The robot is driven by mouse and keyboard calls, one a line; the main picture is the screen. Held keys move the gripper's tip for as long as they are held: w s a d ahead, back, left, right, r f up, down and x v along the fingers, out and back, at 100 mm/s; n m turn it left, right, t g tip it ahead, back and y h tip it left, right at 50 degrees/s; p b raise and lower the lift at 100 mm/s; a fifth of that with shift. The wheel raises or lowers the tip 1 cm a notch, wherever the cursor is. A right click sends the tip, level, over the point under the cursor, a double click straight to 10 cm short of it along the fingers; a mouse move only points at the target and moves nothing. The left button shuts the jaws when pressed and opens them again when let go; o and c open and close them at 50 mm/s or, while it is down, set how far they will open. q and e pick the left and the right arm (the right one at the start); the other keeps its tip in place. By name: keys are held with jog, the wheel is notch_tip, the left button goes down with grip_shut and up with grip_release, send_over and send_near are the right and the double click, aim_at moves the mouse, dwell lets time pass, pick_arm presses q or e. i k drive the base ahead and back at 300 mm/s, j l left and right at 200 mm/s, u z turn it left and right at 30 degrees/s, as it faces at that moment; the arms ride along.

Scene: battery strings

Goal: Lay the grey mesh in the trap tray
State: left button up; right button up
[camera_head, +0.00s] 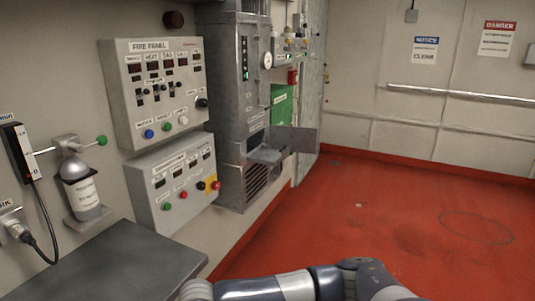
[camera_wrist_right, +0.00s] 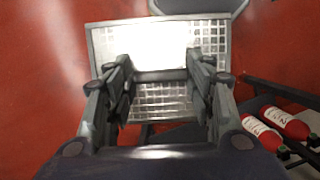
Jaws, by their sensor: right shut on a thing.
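The grey mesh (camera_wrist_right: 158,101) is a flat, pale panel with a grid pattern, bright with glare across its upper middle. It shows in the right wrist view just beyond and between the fingers of my right gripper (camera_wrist_right: 161,76). That gripper is shut on the mesh, around a dark bar across its middle. In the head view a small grey metal tray-like shelf (camera_head: 267,155) juts from an opening in the tall metal cabinet; I cannot tell for certain whether it is the trap tray. My left gripper is out of view.
A fire panel (camera_head: 157,92) and a lower control box (camera_head: 176,182) hang on the left wall. A grey bench top (camera_head: 110,265) is at lower left. An open metal door (camera_head: 297,138) stands beside the shelf. Red-and-white cylinders (camera_wrist_right: 265,133) lie at right in the wrist view. The red floor (camera_head: 400,220) is mostly clear.

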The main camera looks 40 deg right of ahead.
aim_at(266, 155)
jog(key=i+l+u, duration=0.1)
jog(key=l, duration=0.8)
jog(key=i+l+u, duration=0.1)
jog(key=l, duration=0.8)
jog(key=i+l+u, duration=0.1)
jog(key=l, duration=0.8)
jog(key=i+l+u, duration=0.1)
jog(key=l, duration=0.85)
